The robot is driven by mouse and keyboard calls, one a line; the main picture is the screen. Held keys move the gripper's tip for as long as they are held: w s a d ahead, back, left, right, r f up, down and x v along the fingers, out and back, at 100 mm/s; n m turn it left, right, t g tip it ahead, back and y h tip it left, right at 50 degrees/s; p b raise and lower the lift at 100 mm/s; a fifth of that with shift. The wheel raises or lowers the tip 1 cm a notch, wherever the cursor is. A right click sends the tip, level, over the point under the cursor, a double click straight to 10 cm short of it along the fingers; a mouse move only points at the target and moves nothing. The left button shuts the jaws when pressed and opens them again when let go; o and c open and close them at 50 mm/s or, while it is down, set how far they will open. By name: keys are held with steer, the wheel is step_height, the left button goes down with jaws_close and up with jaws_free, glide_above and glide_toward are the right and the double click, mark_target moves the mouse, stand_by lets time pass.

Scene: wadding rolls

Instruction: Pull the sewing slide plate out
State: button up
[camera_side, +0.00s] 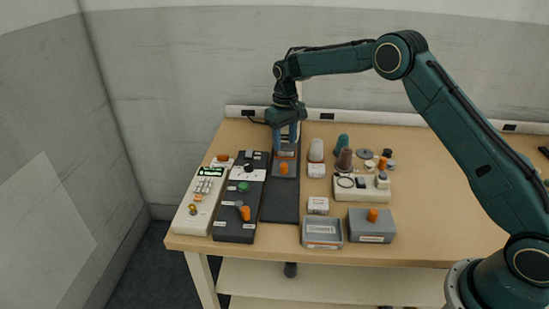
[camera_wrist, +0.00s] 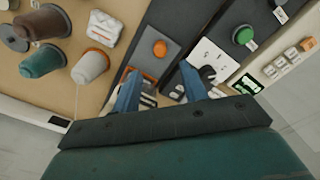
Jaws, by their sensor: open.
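The slide plate (camera_side: 291,173) is a small grey plate with an orange knob (camera_side: 284,168). It lies at the far part of a long dark track (camera_side: 280,206). In the wrist view the orange knob (camera_wrist: 160,48) stands on the grey plate (camera_wrist: 152,66), just beyond my fingertips. My gripper (camera_side: 286,150) points down over the far end of the track, behind the knob. In the wrist view my gripper (camera_wrist: 160,76) has its two blue fingers spread apart with nothing held between them. The fingers partly hide the far end of the track.
A dark control box (camera_side: 234,226) with knobs and a cream keypad unit (camera_side: 199,203) stand close left of the track. Thread cones (camera_side: 344,158), a cream box (camera_side: 363,194), a grey tray (camera_side: 322,246) and a grey box (camera_side: 371,238) stand right. The track's near part is clear.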

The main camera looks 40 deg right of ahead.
mark_target(284, 164)
step_height(284, 164, down, 9)
steer(key=shift+f, duration=0.1)
stand_by(0.4)
steer(key=shift+c, duration=0.4)
jaws_close()
